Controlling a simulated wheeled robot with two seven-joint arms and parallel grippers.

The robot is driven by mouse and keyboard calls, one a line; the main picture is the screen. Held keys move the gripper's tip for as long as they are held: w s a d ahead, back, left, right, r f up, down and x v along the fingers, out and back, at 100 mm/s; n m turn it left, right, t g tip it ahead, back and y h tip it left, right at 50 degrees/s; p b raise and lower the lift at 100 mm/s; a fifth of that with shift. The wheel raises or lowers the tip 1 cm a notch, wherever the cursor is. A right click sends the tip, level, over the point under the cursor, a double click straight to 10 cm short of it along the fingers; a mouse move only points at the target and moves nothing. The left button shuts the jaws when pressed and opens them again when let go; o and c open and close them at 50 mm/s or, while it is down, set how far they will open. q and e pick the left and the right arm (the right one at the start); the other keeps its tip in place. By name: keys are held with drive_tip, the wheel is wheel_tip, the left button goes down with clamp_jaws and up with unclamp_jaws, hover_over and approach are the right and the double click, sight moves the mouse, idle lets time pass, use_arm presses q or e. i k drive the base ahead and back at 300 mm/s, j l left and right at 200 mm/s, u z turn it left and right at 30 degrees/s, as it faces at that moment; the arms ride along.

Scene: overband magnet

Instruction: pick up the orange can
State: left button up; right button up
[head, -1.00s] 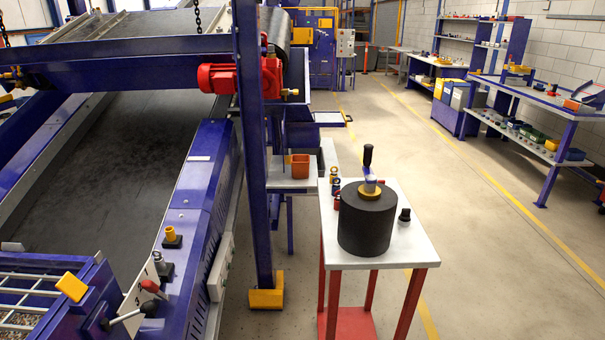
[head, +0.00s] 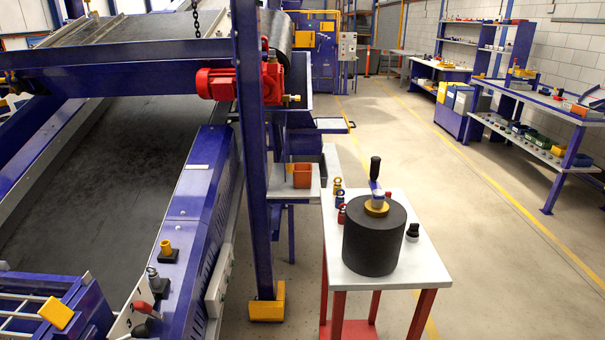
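I cannot make out a clear orange can. An orange open-topped container (head: 302,175) stands on a grey shelf behind the blue post, and it looks more like a small bin than a can. Some small orange and yellow items lie on the far right bench, too small to identify. Neither of my grippers is in view.
A white-topped table (head: 420,262) with red legs stands close at right, bearing a black cylinder (head: 374,242) with a crank and several small shackles. A blue conveyor frame (head: 195,215) fills the left. A blue post (head: 252,150) rises between them. Open floor (head: 500,270) lies right.

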sight(302, 176)
drive_tip(key=i+z, duration=0.4)
drive_tip(key=i+j+z, duration=0.25)
drive_tip(key=z, duration=0.15)
drive_tip(key=i, duration=0.1)
